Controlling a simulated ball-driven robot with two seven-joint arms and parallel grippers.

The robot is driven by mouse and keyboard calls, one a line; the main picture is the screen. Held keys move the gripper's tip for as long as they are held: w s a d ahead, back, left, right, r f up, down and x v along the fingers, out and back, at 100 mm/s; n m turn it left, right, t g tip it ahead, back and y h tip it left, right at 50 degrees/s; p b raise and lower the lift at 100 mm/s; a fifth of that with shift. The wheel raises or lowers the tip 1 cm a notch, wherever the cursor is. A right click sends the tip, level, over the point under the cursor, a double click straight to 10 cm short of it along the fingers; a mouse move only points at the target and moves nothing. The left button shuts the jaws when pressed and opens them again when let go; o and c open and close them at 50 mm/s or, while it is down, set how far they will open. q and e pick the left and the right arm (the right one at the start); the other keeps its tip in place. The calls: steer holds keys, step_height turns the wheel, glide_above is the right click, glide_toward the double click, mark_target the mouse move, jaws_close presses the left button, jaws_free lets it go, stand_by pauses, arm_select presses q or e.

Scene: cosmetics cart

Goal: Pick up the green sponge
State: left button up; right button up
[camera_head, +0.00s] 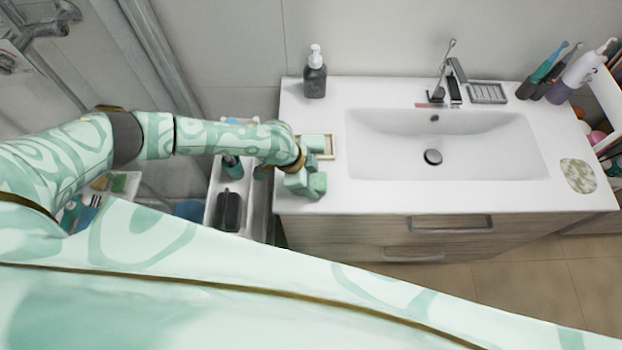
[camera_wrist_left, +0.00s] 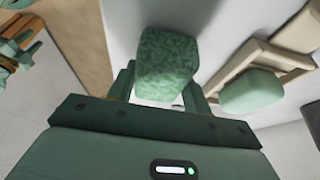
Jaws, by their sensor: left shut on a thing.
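My left gripper (camera_head: 303,184) is at the left front edge of the white washstand top. It is shut on a green speckled sponge (camera_wrist_left: 166,62), which sits between the two fingers in the left wrist view. In the head view the sponge (camera_head: 317,183) shows just beyond the fingers, with part of it hidden. I cannot tell whether it touches the counter. A second, smoother green block (camera_wrist_left: 252,92) lies beside it on a light wooden tray (camera_wrist_left: 283,58). This block also shows in the head view (camera_head: 313,142), behind the gripper. My right gripper is out of view.
The white counter (camera_head: 310,115) holds a dark soap bottle (camera_head: 315,75) at the back left, a basin (camera_head: 490,150) with a tap (camera_head: 455,80), and a patterned oval piece (camera_head: 578,175) at the right. A white cart (camera_head: 213,190) with bottles stands left of the washstand.

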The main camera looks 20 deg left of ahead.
mark_target(315, 180)
arm_select(q)
step_height(315, 180, up, 3)
steer(key=shift+r, duration=0.1)
steer(key=s+d+r+p, duration=0.3)
steer(key=s+d+r, duration=0.6)
steer(key=d, duration=0.1)
steer(key=shift+s+d+r, duration=0.2)
steer(key=shift+s, duration=0.05)
steer(key=shift+o, duration=0.3)
